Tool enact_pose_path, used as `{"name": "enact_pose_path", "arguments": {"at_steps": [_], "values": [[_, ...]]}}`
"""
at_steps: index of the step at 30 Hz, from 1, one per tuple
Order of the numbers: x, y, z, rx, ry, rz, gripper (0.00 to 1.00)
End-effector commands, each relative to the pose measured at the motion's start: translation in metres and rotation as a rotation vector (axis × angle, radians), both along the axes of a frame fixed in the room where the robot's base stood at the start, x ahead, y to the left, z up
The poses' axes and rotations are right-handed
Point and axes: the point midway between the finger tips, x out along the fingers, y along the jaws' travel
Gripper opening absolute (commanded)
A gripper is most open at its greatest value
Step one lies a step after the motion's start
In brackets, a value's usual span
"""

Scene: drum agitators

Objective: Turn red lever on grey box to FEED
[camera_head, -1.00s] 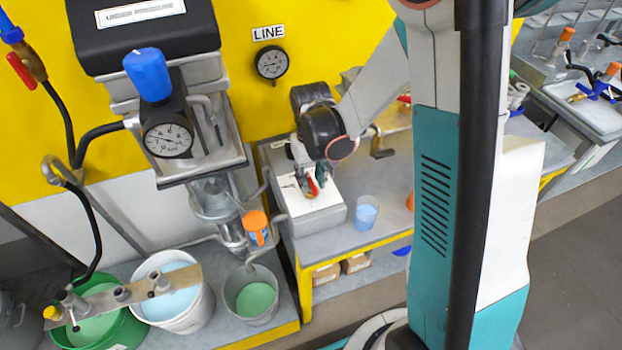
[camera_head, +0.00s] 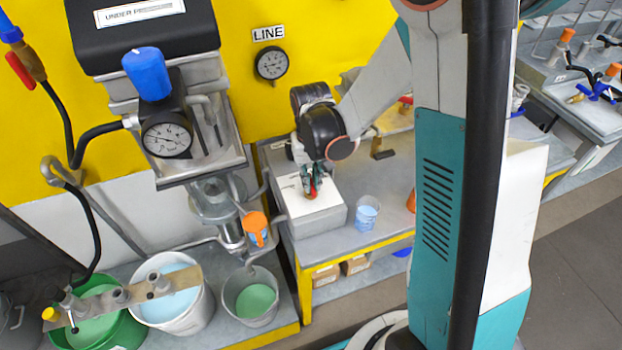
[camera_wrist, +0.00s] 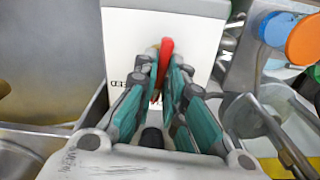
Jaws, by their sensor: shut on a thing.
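The grey box (camera_head: 319,219) with a white top plate stands on the bench, left of a small beaker. The red lever (camera_wrist: 165,58) sits on the white plate. In the wrist view it lies between my gripper's fingers (camera_wrist: 162,75), and my gripper is shut on it. The head view shows my gripper (camera_head: 309,187) over the middle of the plate, hiding most of the lever. In the wrist view the plate (camera_wrist: 197,36) carries upside-down dark lettering that ends in "EED", left of the lever; the rest is hidden by a finger.
A beaker of blue liquid (camera_head: 366,213) stands right of the box. An orange-handled valve (camera_head: 255,222) and pipes are close on its left. Several buckets, one a grey bucket (camera_head: 251,297), stand below left. A LINE gauge (camera_head: 272,63) hangs on the yellow wall.

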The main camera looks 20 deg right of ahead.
Motion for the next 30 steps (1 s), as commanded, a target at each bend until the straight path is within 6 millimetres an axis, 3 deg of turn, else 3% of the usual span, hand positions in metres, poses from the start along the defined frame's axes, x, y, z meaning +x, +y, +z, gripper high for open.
{"name": "enact_pose_path", "arguments": {"at_steps": [18,30], "values": [[-0.0001,0.0,-0.0007,0.0,0.0,-0.493,0.0],[-0.0001,0.0001,-0.0001,0.0,0.0,-0.651,0.0]]}}
